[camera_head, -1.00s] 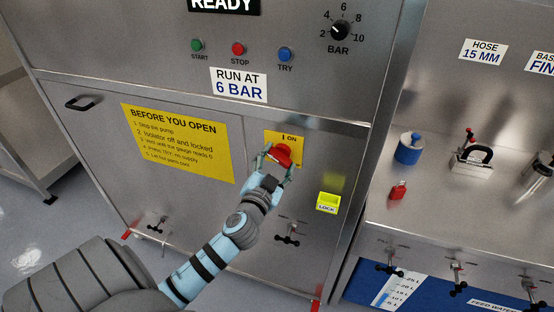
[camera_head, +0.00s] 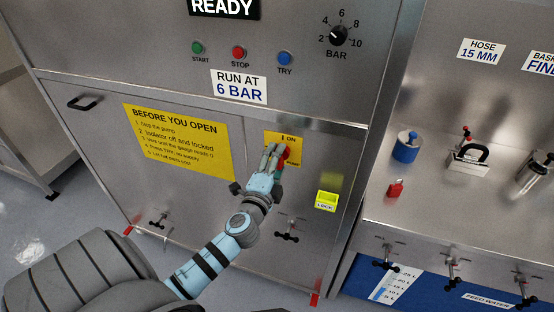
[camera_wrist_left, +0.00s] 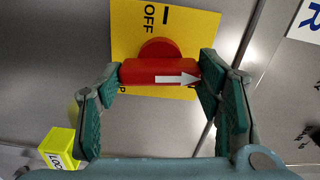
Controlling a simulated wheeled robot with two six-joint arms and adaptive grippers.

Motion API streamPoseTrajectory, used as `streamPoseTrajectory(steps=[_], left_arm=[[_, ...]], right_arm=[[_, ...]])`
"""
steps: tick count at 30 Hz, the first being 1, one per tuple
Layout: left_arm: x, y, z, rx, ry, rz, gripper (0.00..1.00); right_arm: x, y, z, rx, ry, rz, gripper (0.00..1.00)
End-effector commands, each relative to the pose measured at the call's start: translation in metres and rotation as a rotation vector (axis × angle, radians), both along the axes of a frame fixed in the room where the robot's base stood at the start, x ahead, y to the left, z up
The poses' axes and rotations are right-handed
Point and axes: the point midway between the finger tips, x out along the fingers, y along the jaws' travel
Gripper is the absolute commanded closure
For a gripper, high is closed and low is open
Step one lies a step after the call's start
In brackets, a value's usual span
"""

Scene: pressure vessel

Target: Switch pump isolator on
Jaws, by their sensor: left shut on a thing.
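The pump isolator is a red rotary handle (camera_head: 285,156) on a yellow plate (camera_head: 296,139) marked "I ON" at the top in the head view. My left gripper (camera_head: 276,159) covers much of it there. In the left wrist view, the gripper (camera_wrist_left: 160,84) is shut on the red handle (camera_wrist_left: 145,73), one finger at each end. The handle's white arrow points right in that view, along the plate, and "OFF" shows above the handle on the plate. By the two views, the arrow points up toward "I ON" on the cabinet. My right gripper is not in view.
The yellow-green lock box (camera_head: 327,200) is right of the isolator, low on the cabinet. A yellow warning sign (camera_head: 180,142) is to the left. Valve handles (camera_head: 286,236) stick out below.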

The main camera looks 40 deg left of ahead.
Motion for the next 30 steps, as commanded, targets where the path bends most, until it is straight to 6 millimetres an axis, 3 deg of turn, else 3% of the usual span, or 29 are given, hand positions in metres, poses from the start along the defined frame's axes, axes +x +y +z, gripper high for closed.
streamPoseTrajectory(steps=[10, 25, 26, 29, 30], left_arm=[[-0.0003, -0.0001, -0.0008, 0.122, 0.045, 0.000, 0.68], [-0.0004, 0.0000, -0.0016, 0.141, 0.051, 0.000, 0.68], [-0.0004, 0.0000, -0.0016, 0.141, 0.051, 0.001, 0.35], [-0.0003, 0.0000, -0.0014, 0.140, 0.051, 0.000, 0.20], [-0.0003, 0.0000, -0.0013, 0.140, 0.051, 0.000, 0.20]], right_arm=[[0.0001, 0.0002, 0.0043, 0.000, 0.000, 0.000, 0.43], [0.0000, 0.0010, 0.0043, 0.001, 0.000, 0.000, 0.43], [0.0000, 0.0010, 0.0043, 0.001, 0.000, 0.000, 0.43], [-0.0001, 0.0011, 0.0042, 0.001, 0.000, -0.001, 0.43], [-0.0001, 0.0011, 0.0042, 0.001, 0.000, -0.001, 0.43]])
